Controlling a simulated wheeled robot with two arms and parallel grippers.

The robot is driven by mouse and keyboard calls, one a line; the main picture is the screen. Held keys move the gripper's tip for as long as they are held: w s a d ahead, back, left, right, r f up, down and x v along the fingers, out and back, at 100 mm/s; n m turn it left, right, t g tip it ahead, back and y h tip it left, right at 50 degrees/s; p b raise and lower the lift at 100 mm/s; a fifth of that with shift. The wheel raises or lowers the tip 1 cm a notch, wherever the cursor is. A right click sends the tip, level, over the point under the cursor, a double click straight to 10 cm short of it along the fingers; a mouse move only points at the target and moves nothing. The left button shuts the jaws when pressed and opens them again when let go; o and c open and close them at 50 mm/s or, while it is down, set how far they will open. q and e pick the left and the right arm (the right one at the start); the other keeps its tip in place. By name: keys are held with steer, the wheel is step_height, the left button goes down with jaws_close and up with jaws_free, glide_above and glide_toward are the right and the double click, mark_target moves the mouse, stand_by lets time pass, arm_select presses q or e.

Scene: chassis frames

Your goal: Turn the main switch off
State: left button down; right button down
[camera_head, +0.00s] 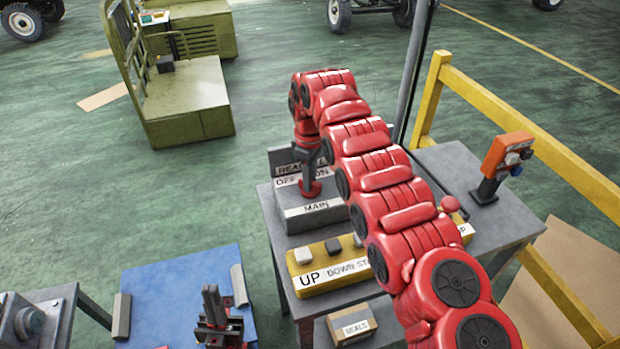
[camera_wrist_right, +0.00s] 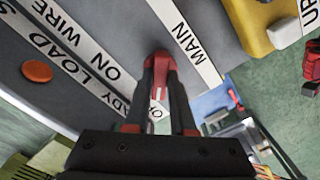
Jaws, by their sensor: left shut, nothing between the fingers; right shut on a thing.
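The main switch box (camera_head: 312,217) is a grey box labelled MAIN on the table, with OFF on the left and ON on the right of its top. My right gripper (camera_head: 311,172) reaches down over it from behind and is shut on the red switch handle (camera_head: 311,190). The wrist view shows the handle (camera_wrist_right: 159,62) between the dark fingers of my right gripper (camera_wrist_right: 160,78); the fingers partly hide it. The handle's exact tilt cannot be told. My left gripper (camera_head: 212,308) is shut and empty, low over the blue surface.
A yellow button box (camera_head: 318,283) labelled UP and DOWN stands in front of the switch box. An orange device (camera_head: 507,152) stands at the table's right, by a yellow rail (camera_head: 560,155). A SEALS box (camera_head: 352,324) sits below. The wrist view shows an orange button (camera_wrist_right: 37,71).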

stand_by(0.3)
steer(key=c, duration=0.8)
jaws_free()
steer(key=shift+o, duration=0.2)
steer(key=shift+r, duration=0.15)
steer(key=shift+r, duration=0.35)
step_height(320, 180, up, 3)
steer(key=shift+a+f, duration=0.1)
steer(key=shift+f, duration=0.05)
step_height(320, 180, up, 14)
steer(key=p, duration=1.4)
steer(key=shift+f, duration=0.15)
